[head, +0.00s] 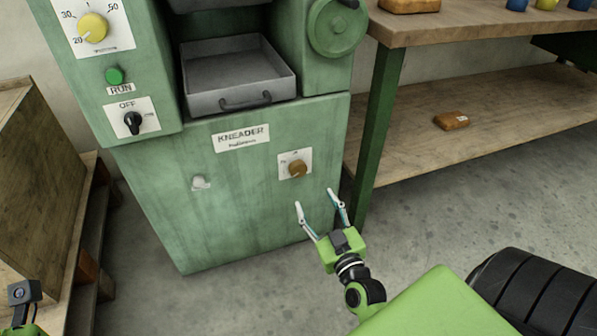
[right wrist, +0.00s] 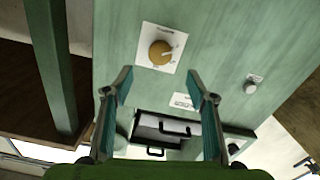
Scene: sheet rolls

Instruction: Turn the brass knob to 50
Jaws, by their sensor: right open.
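The brass knob (head: 298,168) sits on a white scale plate on the lower front of the green kneader (head: 230,200). Its scale numbers are too small to read. My right gripper (head: 314,198) is open and empty, its fingers pointing at the panel just below the knob in the head view. In the right wrist view the knob (right wrist: 160,53) shows ahead of and between the two spread fingertips (right wrist: 159,72), apart from them. Of my left gripper only a small part (head: 22,295) shows at the lower left corner; its fingers are not visible.
A yellow knob (head: 92,27), a green RUN button (head: 115,75) and a black OFF switch (head: 133,121) are on the upper left panel. A small pale knob (head: 200,183) sits left of the brass knob. A wooden bench's green leg (head: 378,120) stands right of the kneader.

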